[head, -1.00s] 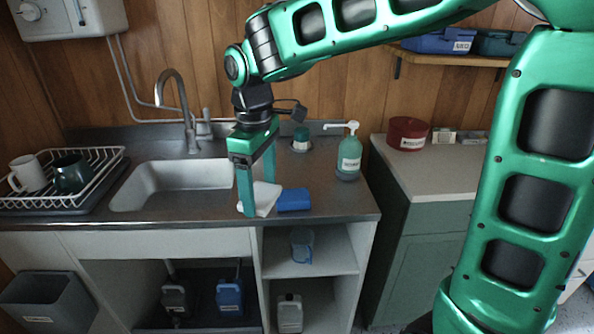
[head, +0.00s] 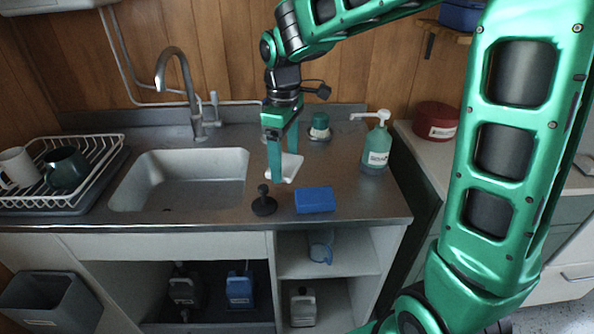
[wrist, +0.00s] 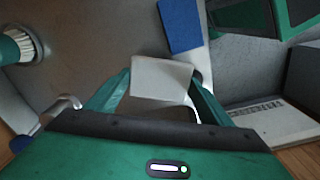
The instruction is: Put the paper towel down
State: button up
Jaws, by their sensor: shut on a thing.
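The paper towel (head: 290,169) is a white flat piece held between the fingers of my gripper (head: 279,174). It sits at the counter's middle, right of the sink, partly hidden by the near green finger. In the wrist view the paper towel (wrist: 161,80) fills the space between the two green fingers of my gripper (wrist: 158,92). The gripper points down and is shut on it. I cannot tell whether the towel touches the steel counter (head: 345,185).
A black sink plug (head: 264,204) and a blue sponge (head: 315,200) lie in front. A soap bottle (head: 376,150) stands right, a green-topped brush (head: 319,128) behind. The sink (head: 180,180) and dish rack (head: 60,185) are left. Bare counter lies between sponge and bottle.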

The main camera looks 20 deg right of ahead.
aim_at(297, 159)
jog(key=d+f, duration=0.1)
jog(key=w+d+f, duration=0.2)
jog(key=d, duration=0.1)
jog(key=shift+w, duration=0.25)
jog(key=shift+a+f, duration=0.1)
jog(key=shift+f, duration=1.8)
jog(key=shift+f, duration=0.1)
jog(key=o, duration=1.1)
